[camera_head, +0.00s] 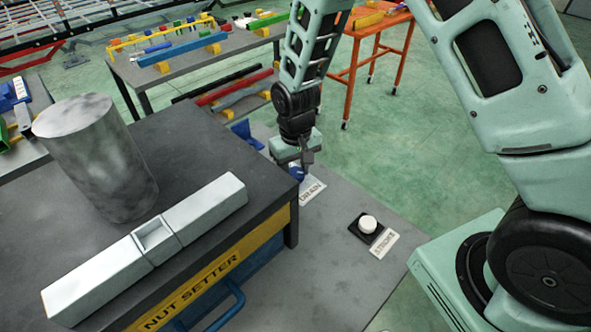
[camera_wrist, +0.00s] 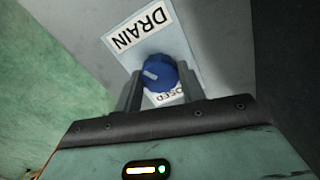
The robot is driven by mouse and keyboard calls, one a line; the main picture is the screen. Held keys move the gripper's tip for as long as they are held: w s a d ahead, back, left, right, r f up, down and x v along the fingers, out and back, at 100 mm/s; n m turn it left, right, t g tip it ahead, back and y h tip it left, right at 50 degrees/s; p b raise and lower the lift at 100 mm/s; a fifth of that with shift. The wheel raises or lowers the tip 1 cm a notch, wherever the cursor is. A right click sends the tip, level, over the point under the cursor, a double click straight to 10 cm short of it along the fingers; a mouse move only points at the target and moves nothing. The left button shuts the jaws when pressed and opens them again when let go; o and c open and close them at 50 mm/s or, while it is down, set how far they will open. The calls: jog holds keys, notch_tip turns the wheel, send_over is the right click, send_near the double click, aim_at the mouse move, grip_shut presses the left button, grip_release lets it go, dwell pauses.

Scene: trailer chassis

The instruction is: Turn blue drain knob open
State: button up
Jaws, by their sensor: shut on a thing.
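The blue drain knob (camera_wrist: 160,73) is between the two fingers of my gripper (camera_wrist: 160,90) in the wrist view. The fingers are shut on its sides. A pale pointer mark shows on the knob's face, toward the left. The white DRAIN label (camera_wrist: 142,27) lies just beyond the knob. Part of a second label (camera_wrist: 168,98), with letters like "OSED", shows beside the knob, partly covered. In the head view, my gripper (camera_head: 304,164) points down at the knob (camera_head: 297,174), which is mostly hidden behind it, next to the DRAIN label (camera_head: 312,191).
A dark-topped NUT SETTER table (camera_head: 270,185) stands close left of my gripper, carrying a grey cylinder (camera_head: 95,160) and a long metal block (camera_head: 95,277). A white button (camera_head: 368,223) on a black base sits to the right on the grey panel (camera_head: 325,260). Green floor lies beyond.

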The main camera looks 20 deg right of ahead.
aim_at(295, 172)
jog(key=m, duration=0.5)
jog(key=shift+m, duration=0.4)
dwell(0.3)
jog(key=o, duration=1)
jog(key=shift+c, duration=0.2)
jog(key=shift+r, duration=0.1)
notch_tip(295, 172, up, 17)
jog(key=b, duration=0.1)
jog(key=shift+r, duration=0.15)
